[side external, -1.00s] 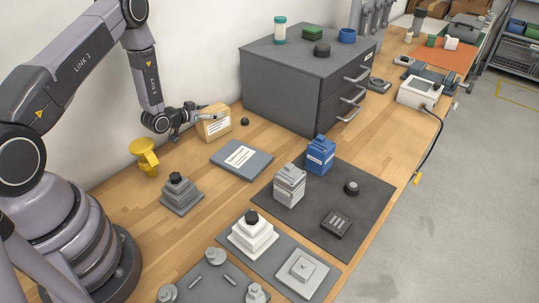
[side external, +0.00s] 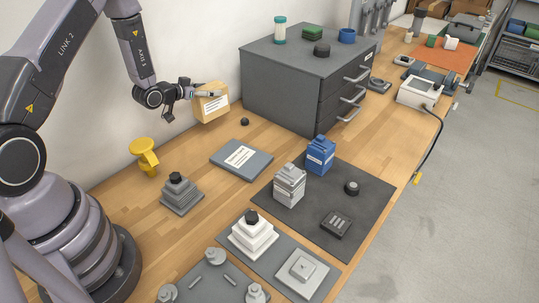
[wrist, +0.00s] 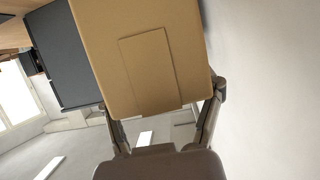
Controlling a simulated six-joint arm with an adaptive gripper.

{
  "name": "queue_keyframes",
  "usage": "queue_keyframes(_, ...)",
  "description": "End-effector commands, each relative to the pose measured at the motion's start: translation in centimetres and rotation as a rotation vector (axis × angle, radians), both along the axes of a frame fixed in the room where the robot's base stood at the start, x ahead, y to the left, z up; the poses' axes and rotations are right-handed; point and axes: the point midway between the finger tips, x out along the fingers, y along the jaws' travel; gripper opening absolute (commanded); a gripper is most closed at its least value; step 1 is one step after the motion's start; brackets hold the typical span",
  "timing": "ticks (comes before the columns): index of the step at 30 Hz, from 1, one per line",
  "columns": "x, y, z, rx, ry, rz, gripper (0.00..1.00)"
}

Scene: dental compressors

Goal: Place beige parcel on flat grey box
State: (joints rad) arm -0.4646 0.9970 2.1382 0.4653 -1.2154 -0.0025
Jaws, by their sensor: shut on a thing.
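The beige parcel (side external: 211,103) is a small box with a white label, held above the wooden table near the wall. My gripper (side external: 203,94) is shut on it from the left side. In the wrist view the parcel (wrist: 143,55) fills the upper middle, between the two fingers of my gripper (wrist: 165,112). The flat grey box (side external: 242,159) lies on the table, with a white label on top. It is in front of and to the right of the held parcel, and nothing rests on it.
A dark grey drawer cabinet (side external: 290,85) stands right of the parcel. A small black knob (side external: 245,122) lies on the table between parcel and grey box. A yellow object (side external: 145,157) and a grey stepped part (side external: 181,196) stand left of the box.

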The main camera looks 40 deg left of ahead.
Motion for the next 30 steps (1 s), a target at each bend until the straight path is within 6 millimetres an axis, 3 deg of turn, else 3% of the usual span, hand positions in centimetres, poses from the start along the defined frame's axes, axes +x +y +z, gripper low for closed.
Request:
queue_keyframes(5, -0.1, -1.7, 2.0, -0.001, -0.001, -0.031, 0.24)
queue_keyframes(12, -1.9, -10.5, 2.3, -0.002, 0.001, -0.192, 0.24)
queue_keyframes(18, -3.8, -15.2, 2.3, 0.0, -0.001, -0.285, 0.24)
queue_keyframes(30, -4.1, -15.9, -3.0, 0.0, 0.0, -0.299, 0.24)
